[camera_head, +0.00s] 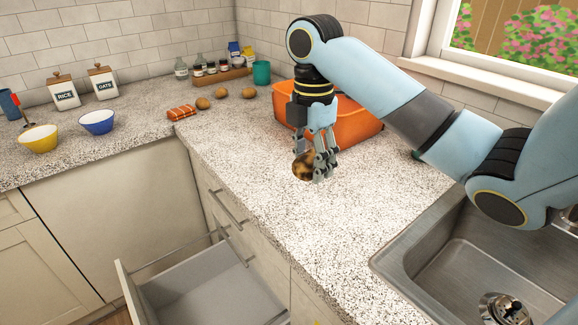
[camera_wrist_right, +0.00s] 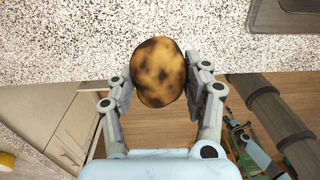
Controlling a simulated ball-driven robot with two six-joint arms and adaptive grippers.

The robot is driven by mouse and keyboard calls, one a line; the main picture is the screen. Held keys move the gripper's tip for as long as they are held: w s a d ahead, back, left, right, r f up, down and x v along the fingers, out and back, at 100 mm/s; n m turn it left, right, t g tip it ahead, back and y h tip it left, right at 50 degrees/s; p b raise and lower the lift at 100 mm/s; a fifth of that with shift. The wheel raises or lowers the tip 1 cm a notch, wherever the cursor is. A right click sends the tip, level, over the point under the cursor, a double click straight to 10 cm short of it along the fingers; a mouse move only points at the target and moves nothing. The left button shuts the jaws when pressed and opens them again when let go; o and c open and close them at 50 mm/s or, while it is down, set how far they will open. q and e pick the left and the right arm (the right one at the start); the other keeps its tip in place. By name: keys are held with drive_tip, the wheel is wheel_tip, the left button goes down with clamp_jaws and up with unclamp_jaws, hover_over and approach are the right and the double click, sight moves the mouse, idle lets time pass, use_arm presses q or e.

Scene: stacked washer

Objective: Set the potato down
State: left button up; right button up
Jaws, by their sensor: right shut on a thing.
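The potato (camera_head: 303,166) is brown with dark patches. My right gripper (camera_head: 319,172) is shut on it, fingers pointing down, in front of the orange bin on the speckled counter (camera_head: 260,205). In the right wrist view the potato (camera_wrist_right: 158,72) sits between the two fingers of my right gripper (camera_wrist_right: 160,85), overlapping the counter edge. I cannot tell whether the potato touches the counter. My left gripper does not show.
An orange bin (camera_head: 350,130) stands behind the gripper. The sink (camera_head: 455,250) is at the right; an open drawer (camera_head: 200,285) is below. Counter in front of the gripper is clear.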

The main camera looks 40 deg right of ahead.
drive_tip(key=shift+w+d, duration=0.1)
drive_tip(key=shift+w, duration=0.15)
hover_over(289, 182)
wheel_tip(289, 182, down, 7)
drive_tip(key=shift+w+r+b, duration=0.1)
drive_tip(key=shift+b, duration=0.35)
drive_tip(key=shift+f, duration=2.05)
drive_tip(key=o, duration=1.2)
drive_tip(key=shift+f, duration=0.1)
wheel_tip(289, 182, up, 12)
drive_tip(key=shift+w, duration=0.15)
